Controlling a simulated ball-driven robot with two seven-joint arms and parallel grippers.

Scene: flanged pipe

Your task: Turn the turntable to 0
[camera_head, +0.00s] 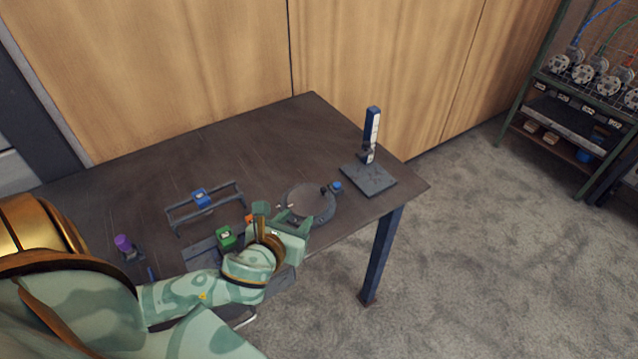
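The turntable is a round grey disc (309,203) on the table, right of the middle. A small blue knob (337,186) sits at its far right edge. My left gripper (276,214) is at the near left edge of the disc, with its fingers pointing toward it. The two fingers look spread apart, with nothing seen between them. I cannot tell whether a finger touches the disc. The disc's near edge is partly hidden by the gripper, and no scale marks are readable. My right gripper does not show.
A height gauge with a blue and white column (372,135) stands at the table's right corner. The dark table's (240,140) back is clear. A shelf (560,105) stands right.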

